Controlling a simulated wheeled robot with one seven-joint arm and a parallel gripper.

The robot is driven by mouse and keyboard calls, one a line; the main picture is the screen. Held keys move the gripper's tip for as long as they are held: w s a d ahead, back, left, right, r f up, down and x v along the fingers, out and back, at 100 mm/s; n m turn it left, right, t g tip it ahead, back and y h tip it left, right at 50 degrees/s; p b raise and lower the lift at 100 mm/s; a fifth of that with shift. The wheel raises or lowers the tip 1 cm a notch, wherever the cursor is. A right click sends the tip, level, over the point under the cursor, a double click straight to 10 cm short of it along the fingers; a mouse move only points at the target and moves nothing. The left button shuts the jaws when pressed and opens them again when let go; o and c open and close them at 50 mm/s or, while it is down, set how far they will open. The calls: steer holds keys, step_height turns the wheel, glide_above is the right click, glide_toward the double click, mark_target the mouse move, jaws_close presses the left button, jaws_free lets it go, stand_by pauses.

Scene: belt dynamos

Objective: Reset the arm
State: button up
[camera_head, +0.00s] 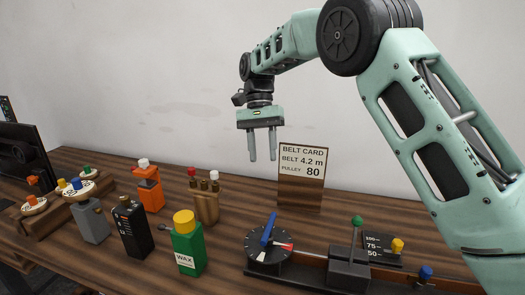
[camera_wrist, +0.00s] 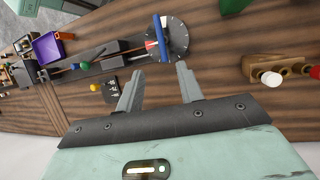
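My gripper (camera_head: 262,144) hangs from my pale green arm, high above the back of the wooden table in the head view. Its two fingers point down and stand apart with nothing between them. In the wrist view my gripper (camera_wrist: 156,82) also shows both fingers apart and empty. A dial (camera_head: 268,247) with a blue pointer and a red mark lies on the table below; it also shows in the wrist view (camera_wrist: 177,38), beyond the fingertips. Nothing touches the fingers.
A belt card (camera_head: 303,163) stands on a wooden block at the back. A green wax bottle (camera_head: 187,248), a black box (camera_head: 133,228), a grey container (camera_head: 90,222) and an orange device (camera_head: 148,190) stand left of the dial. A green-knobbed lever (camera_head: 357,235) stands to its right.

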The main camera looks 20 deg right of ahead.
steer(key=s+a+f+n+t, duration=0.15)
steer(key=s+a+n, duration=0.35)
steer(key=s, duration=0.7)
steer(key=s+a+f+n+t, duration=0.15)
steer(key=s+a+n, duration=0.4)
steer(key=s, duration=0.65)
steer(key=s+d+f+n+t, duration=0.2)
steer(key=s+n, duration=0.3)
steer(key=s, duration=0.5)
steer(key=shift+s+d+f, duration=0.35)
steer(key=shift+d+f, duration=0.15)
steer(key=shift+f, duration=0.05)
